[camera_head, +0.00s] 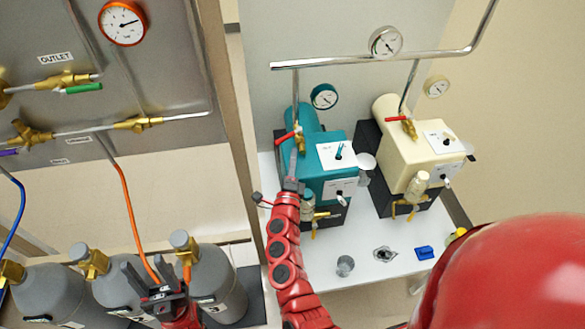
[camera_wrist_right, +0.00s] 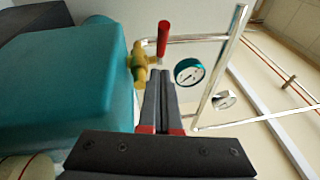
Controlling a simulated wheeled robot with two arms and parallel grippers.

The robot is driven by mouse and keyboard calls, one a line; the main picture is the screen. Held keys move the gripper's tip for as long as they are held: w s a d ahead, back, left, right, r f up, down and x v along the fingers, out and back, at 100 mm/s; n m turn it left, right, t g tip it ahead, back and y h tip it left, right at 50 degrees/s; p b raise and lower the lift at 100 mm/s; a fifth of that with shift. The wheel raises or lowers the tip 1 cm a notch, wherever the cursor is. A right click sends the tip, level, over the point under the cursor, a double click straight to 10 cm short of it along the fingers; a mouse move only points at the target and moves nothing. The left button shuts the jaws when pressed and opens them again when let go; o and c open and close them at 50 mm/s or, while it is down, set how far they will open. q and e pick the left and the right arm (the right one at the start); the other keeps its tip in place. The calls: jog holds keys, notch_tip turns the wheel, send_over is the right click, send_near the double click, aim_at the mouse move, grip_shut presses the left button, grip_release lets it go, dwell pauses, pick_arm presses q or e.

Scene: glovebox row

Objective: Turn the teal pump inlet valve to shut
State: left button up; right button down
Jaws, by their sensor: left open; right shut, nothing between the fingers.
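The teal pump (camera_head: 325,160) stands on the white bench, and its body fills the left of the right wrist view (camera_wrist_right: 70,90). Its inlet valve is brass (camera_head: 300,147) with a red lever (camera_head: 284,138), at the pump's upper left below a vertical pipe. In the head view the lever points left, across the pipe's line. In the wrist view the red lever (camera_wrist_right: 163,38) stands just beyond my fingertips. My right gripper (camera_head: 293,158) is shut and empty, close beside the valve; contact cannot be told. My left gripper (camera_head: 152,272) is open and empty over the gas cylinders.
A cream pump (camera_head: 415,150) with its own red-levered valve (camera_head: 397,118) stands to the right. A round gauge (camera_head: 324,96) is near the teal pump's valve, and a horizontal pipe (camera_head: 340,61) runs above. A grey cup (camera_head: 345,265) and a blue item (camera_head: 424,253) are on the bench.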

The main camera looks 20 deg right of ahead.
aim_at(274, 143)
jog(key=shift+w+a+r, duration=0.35)
jog(key=shift+w+a, duration=0.05)
jog(key=shift+w, duration=0.25)
jog(key=shift+w+a+f+p, duration=0.1)
jog(key=shift+w+a+p, duration=0.1)
jog(key=shift+w+p, duration=0.4)
jog(key=shift+w, duration=0.15)
jog(key=shift+a, duration=0.1)
jog(key=shift+w+a+m+h+b, duration=0.2)
jog(key=shift+m+h+b, duration=0.1)
jog(key=shift+h+b, duration=0.25)
jog(key=shift+w+f+g, duration=0.1)
jog(key=shift+g, duration=0.2)
jog(key=w+m+g+h+b, duration=0.1)
jog(key=b, duration=0.1)
jog(key=a+m+g+h+b, duration=0.1)
jog(key=h+b, duration=0.1)
jog(key=b, duration=0.1)
jog(key=w+m+g+h+b, duration=0.1)
jog(key=m+g+h+b, duration=0.1)
jog(key=b, duration=0.1)
jog(key=shift+w+a+f, duration=0.15)
jog(key=shift+w+a, duration=0.15)
jog(key=shift+w, duration=0.05)
jog(key=shift+w+a+r+b, duration=0.1)
jog(key=shift+w+r+b, duration=0.25)
jog(key=shift+b, duration=0.35)
